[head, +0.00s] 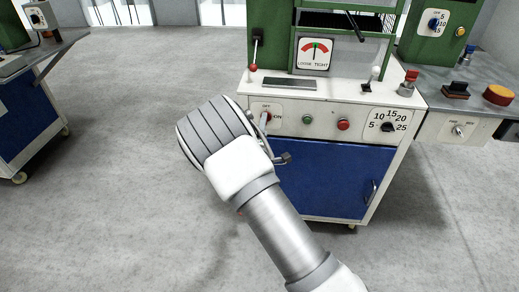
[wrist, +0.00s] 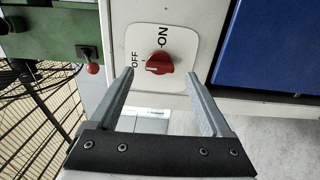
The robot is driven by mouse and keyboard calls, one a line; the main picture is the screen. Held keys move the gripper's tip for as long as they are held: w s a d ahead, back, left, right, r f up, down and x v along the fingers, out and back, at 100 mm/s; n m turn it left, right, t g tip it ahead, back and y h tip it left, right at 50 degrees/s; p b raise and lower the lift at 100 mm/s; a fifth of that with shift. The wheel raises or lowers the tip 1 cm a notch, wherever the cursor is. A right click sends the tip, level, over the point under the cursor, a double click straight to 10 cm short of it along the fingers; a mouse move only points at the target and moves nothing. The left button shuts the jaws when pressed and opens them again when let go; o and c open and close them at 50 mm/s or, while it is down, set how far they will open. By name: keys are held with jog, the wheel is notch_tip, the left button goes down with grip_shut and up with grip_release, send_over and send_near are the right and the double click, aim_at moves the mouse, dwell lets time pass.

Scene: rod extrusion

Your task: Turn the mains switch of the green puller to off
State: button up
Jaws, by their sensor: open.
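The green puller (head: 323,15) has a white front panel with the mains switch (head: 267,117), partly hidden by my arm in the head view. In the wrist view the switch is a red knob (wrist: 159,63) on a white plate. OFF is printed to the knob's left and ON above it. I cannot clearly tell which mark the knob points to. My gripper (wrist: 158,76) is open and empty. Its fingertips lie to either side of the knob in the picture, with the knob just beyond them. It appears in the head view (head: 274,138) at the panel's left end.
Green (head: 307,119) and red (head: 343,125) buttons and a numbered dial (head: 387,127) sit right of the switch. A red-knobbed lever (head: 254,66) stands above it. A blue door (head: 325,180) lies below. The floor (head: 120,130) is clear to the left.

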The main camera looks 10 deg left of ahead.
jog(key=s+p, duration=0.2)
jog(key=s, duration=1.2)
jog(key=shift+s+a+p, duration=0.2)
jog(key=shift+s+p, duration=0.15)
jog(key=shift+s, duration=0.05)
jog(key=s+d+r+m+g+y, duration=0.1)
jog(key=d+r+m+g, duration=0.3)
jog(key=r+m, duration=0.25)
jog(key=s+d+r+m+g+y, duration=0.1)
jog(key=d+r+m+g+y, duration=0.15)
jog(key=r+m+g, duration=0.4)
jog(key=s+d+r+m+g+h, duration=0.15)
jog(key=s+d+r, duration=0.25)
jog(key=s, duration=0.4)
jog(key=s+d+r+m+t, duration=0.1)
jog(key=s+d+r+m, duration=0.15)
jog(key=s+d, duration=0.35)
jog(key=s+d+r+m+g+h, duration=0.1)
jog(key=s+d+r, duration=0.25)
jog(key=s, duration=0.55)
notch_tip(320, 180, up, 21)
jog(key=p, duration=2)
jog(key=shift+s+f, duration=0.15)
jog(key=shift+s, duration=0.2)
